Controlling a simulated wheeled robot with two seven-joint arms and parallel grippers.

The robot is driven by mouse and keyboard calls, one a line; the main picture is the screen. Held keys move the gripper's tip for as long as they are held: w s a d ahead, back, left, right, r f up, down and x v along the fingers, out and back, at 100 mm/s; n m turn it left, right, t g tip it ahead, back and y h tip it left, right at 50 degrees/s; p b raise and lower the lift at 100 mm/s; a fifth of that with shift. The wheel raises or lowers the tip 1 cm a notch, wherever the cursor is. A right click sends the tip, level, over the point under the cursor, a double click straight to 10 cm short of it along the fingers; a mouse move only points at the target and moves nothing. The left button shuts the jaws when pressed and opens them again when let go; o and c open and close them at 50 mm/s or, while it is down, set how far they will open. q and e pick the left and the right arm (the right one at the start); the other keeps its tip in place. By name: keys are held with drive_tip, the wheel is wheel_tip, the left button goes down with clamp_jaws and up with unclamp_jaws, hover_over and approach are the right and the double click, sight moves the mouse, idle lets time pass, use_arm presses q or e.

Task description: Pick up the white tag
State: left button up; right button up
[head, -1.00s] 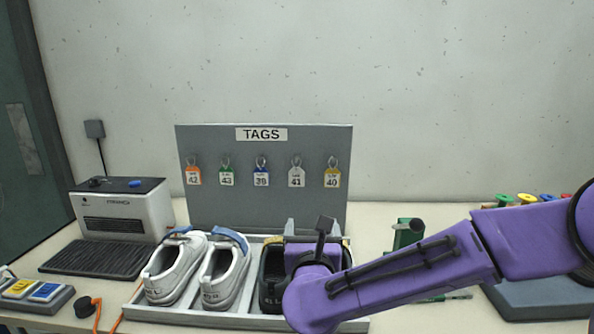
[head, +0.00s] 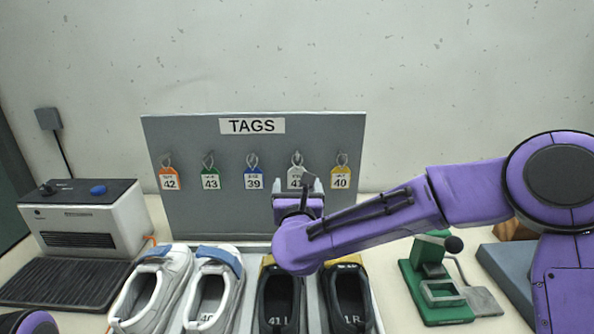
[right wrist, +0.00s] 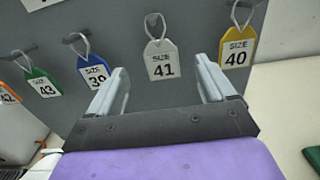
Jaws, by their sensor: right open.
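The white tag (head: 296,176), marked 41, hangs by its loop from a hook on the grey TAGS board, between the blue 39 tag and the yellow 40 tag. In the right wrist view the white tag (right wrist: 161,60) shows whole, with its loop above it. My right gripper (head: 308,182) is in front of the board just at the tag and partly covers it in the head view. In the right wrist view its two fingers (right wrist: 163,78) are spread, one on each side of the tag, with nothing between them touching it that I can see. My left gripper is not in view.
Orange (head: 169,180), green (head: 210,180), blue (head: 254,179) and yellow (head: 341,177) tags hang along the board (head: 200,130). White shoes (head: 215,290) and black shoes (head: 347,295) stand in a tray below. A green device (head: 432,290) stands at right, a grey machine (head: 90,215) at left.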

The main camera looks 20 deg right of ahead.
sight(297, 169)
drive_tip(key=p+x, duration=0.2)
drive_tip(key=x, duration=0.3)
drive_tip(key=shift+r, duration=0.1)
drive_tip(key=shift+w+d+p, duration=0.2)
drive_tip(key=shift+w+p, duration=0.1)
drive_tip(key=shift+w, duration=0.05)
drive_tip(key=c, duration=1.1)
drive_tip(key=shift+s+a+r+b, duration=0.1)
drive_tip(key=shift+r+b, duration=0.45)
drive_tip(key=shift+b, duration=0.1)
drive_tip(key=b+v, duration=0.5)
drive_tip(key=v, duration=1.3)
drive_tip(key=shift+r, duration=0.15)
